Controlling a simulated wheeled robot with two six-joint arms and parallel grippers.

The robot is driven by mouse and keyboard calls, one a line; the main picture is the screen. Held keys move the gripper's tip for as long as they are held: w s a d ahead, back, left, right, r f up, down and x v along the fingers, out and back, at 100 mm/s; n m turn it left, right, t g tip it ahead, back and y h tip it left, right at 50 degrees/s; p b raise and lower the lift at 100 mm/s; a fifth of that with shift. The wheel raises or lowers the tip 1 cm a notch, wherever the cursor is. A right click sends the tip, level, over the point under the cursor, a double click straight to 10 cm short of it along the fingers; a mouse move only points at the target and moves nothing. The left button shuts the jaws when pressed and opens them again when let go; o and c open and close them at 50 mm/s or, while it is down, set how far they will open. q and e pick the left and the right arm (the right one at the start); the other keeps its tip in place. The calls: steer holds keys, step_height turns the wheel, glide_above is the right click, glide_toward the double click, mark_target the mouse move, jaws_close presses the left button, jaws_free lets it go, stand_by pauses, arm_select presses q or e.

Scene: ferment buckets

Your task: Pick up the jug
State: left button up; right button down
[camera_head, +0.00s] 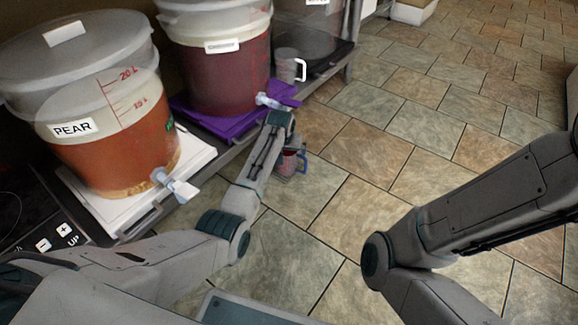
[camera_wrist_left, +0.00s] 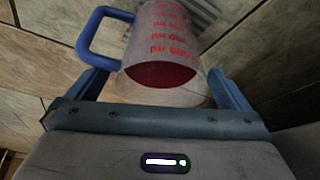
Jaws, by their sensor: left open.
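The jug (camera_wrist_left: 165,45) is clear with red markings, a blue handle and red liquid inside. In the wrist view it sits between the two spread fingers of my left gripper (camera_wrist_left: 160,85), with the handle at the left near one finger. The fingers do not look closed on it. In the head view the jug (camera_head: 287,164) is partly hidden behind my left wrist, low beside the counter edge near the purple mat. What supports it cannot be made out. My right arm shows at the right, but its gripper is out of frame.
A pear bucket (camera_head: 130,150) and a dark red bucket (camera_head: 222,75) with spigots stand along the counter on the left. A second jug (camera_head: 286,66), with a white handle, stands farther back. The purple mat (camera_head: 196,122) lies under the red bucket. Tiled floor (camera_head: 395,150) is open to the right.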

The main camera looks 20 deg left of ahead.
arm_select(q)
steer(key=shift+c, duration=0.2)
steer(key=c, duration=1.8)
